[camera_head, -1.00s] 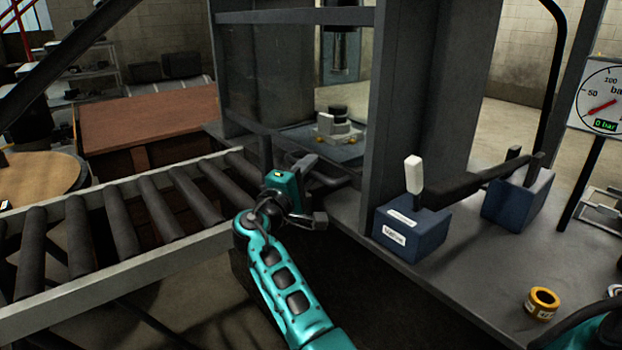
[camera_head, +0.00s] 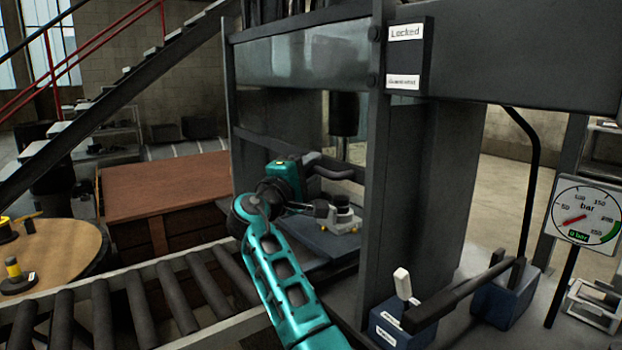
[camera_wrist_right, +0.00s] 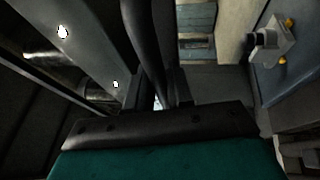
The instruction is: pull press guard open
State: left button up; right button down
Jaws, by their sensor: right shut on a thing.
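The press (camera_head: 378,190) stands in the middle of the head view with dark upright posts. A dark pane of its guard (camera_head: 275,128) appears between the posts, though its edges are hard to make out. My right gripper (camera_head: 312,168) is shut on the dark guard handle (camera_head: 336,174), which sits above the press bed. In the right wrist view the dark bar of the handle (camera_wrist_right: 148,45) runs up from the jaws; the fingertips are largely hidden. My left gripper is out of view.
A workpiece with yellow feet (camera_head: 342,216) stands on the press bed behind my arm. The roller conveyor (camera_head: 142,305) lies at lower left. A blue valve box with a white lever (camera_head: 398,325) and a gauge (camera_head: 582,212) reading 0 bar are at right.

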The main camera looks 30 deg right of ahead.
jog(key=shift+r, duration=0.85)
jog(key=c, duration=1.1)
grip_release()
jog(key=shift+f, duration=0.1)
jog(key=b+v, duration=0.1)
jog(key=v, duration=1.2)
jog(key=shift+d, duration=0.1)
